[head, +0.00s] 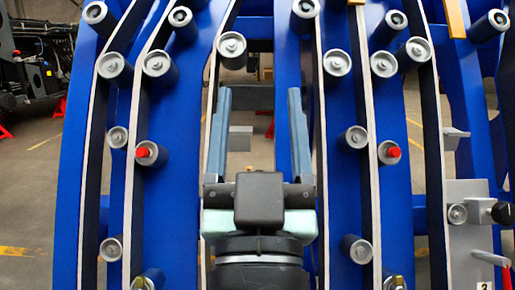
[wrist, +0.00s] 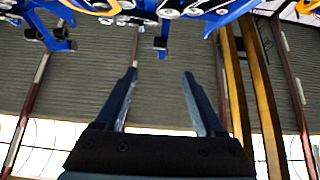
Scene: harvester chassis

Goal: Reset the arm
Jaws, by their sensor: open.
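My gripper (head: 258,125) stands in the lower middle of the head view with its two grey-blue fingers pointing up and wide apart. It is open and nothing is between the fingers. It is in front of the blue harvester chassis (head: 185,225), whose curved upright ribs fill most of the view. In the wrist view my gripper (wrist: 160,75) also shows open and empty. There the chassis (wrist: 228,16) shows only along the top edge, apart from the fingertips.
Grey cylindrical rollers (head: 232,45) stick out from the ribs on both sides of my gripper. Two have red ends, one (head: 390,152) to the right. A grey plate (head: 465,235) with a black knob is at the far right. Dark machinery (head: 38,65) stands behind at left.

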